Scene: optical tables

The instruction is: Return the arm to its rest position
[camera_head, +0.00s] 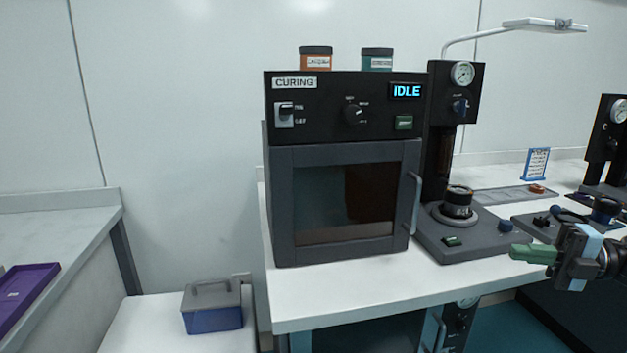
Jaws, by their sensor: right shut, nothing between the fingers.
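My right gripper (522,253) comes in from the right edge with its green fingers pointing left. It is shut and empty, in front of the bench's edge and to the right of the curing oven. The left gripper does not show. The curing oven (345,110) stands on the white bench (340,301) with its windowed door closed. Its display reads IDLE.
A press with a gauge (462,74) stands right of the oven, with a dark round part (458,203) on its base. Another gauge stand (607,130) is at far right. A blue box (212,307) sits on a low surface; a purple tray (25,293) lies at left.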

